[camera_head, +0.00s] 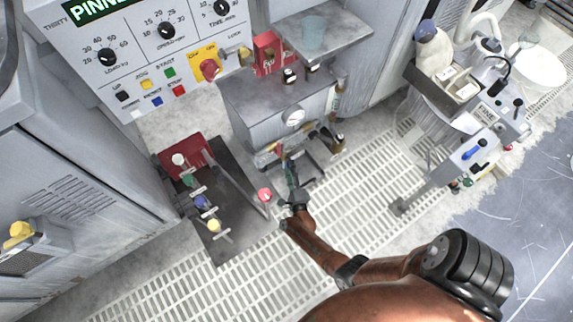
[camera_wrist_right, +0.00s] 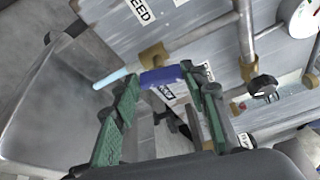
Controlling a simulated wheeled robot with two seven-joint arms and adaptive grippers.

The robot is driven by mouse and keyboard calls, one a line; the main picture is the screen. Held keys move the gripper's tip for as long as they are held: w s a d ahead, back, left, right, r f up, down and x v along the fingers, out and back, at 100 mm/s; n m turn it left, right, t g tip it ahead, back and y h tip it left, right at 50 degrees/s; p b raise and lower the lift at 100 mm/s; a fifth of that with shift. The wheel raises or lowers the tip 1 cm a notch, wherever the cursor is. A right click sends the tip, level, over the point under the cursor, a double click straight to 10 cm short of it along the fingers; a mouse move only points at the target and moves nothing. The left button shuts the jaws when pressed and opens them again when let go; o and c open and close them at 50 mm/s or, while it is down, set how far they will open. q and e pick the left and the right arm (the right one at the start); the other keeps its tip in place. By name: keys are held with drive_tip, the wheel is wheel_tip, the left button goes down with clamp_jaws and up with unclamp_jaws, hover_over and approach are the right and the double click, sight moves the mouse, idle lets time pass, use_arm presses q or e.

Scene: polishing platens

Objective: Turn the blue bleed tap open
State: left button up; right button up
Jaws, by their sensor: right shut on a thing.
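The blue bleed tap (camera_wrist_right: 162,77) shows in the right wrist view as a short blue handle by a brass fitting (camera_wrist_right: 154,55), below a label whose visible letters end in "EED". My right gripper (camera_wrist_right: 158,88) has its green fingers on either side of the handle and is shut on it. In the head view my right gripper (camera_head: 281,153) reaches the pipework at the front of the grey cabinet (camera_head: 270,103), below a round gauge (camera_head: 295,118). There the tap itself is hidden or too small to tell. My left gripper is not in view.
A black knob (camera_wrist_right: 263,86) on a brass valve sits right of the tap. A pale blue tube (camera_wrist_right: 112,78) runs left from the fitting. A dark tray with coloured knobs (camera_head: 235,240) stands left of my right arm. White floor grating (camera_head: 350,215) lies around.

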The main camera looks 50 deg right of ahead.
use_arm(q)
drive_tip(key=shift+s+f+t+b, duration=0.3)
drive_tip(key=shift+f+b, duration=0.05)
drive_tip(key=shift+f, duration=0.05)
use_arm(e)
drive_tip(key=shift+f+n+t+h, duration=0.15)
drive_tip(key=shift+n+h, duration=0.05)
drive_tip(key=shift+n, duration=0.4)
drive_tip(key=shift+f+n+t+h, duration=0.1)
drive_tip(key=shift+n+t+h, duration=0.1)
drive_tip(key=shift+n, duration=0.4)
drive_tip(key=o, duration=1.2)
drive_tip(key=shift+c, duration=0.2)
